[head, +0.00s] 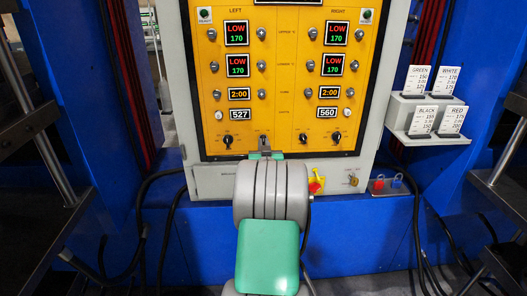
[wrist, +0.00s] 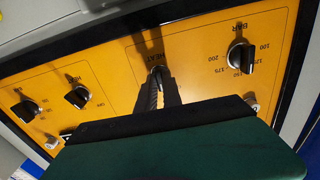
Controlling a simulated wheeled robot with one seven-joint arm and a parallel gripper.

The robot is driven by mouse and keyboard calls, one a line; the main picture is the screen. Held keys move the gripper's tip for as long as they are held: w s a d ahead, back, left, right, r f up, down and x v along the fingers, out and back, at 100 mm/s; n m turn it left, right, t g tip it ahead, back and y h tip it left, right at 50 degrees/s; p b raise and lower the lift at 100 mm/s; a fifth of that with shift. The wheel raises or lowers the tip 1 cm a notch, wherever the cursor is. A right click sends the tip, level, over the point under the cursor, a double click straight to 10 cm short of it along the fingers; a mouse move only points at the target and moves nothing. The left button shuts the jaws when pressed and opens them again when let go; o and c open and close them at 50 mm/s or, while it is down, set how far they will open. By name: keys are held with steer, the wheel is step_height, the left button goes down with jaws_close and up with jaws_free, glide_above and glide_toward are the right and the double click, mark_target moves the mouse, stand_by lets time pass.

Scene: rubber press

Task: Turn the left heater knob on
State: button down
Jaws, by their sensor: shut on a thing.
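The left heater knob (head: 263,139) sits low on the yellow panel, the inner of the left side's two lower knobs. It also shows in the wrist view (wrist: 156,72), beside the word HEAT. My gripper (wrist: 157,88) is shut on this knob, with its dark fingers on both sides of it. In the head view my gripper (head: 264,151) reaches the panel's lower edge from below. The fingers hide part of the knob, so I cannot tell exactly which way its pointer stands.
The left bar knob (wrist: 240,56) is beside the held knob. The right heat knob (head: 302,138) and right bar knob (head: 336,137) are farther right. A red emergency button (head: 316,187) sits below the panel. A card rack (head: 428,131) hangs at the right.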

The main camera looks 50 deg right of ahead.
steer(key=shift+f+m+b, duration=0.1)
steer(key=shift+m+b, duration=1.4)
steer(key=shift+m, duration=0.6)
steer(key=c, duration=1.5)
jaws_free()
steer(key=shift+s, duration=0.1)
steer(key=v, duration=0.7)
steer(key=shift+s+a, duration=0.25)
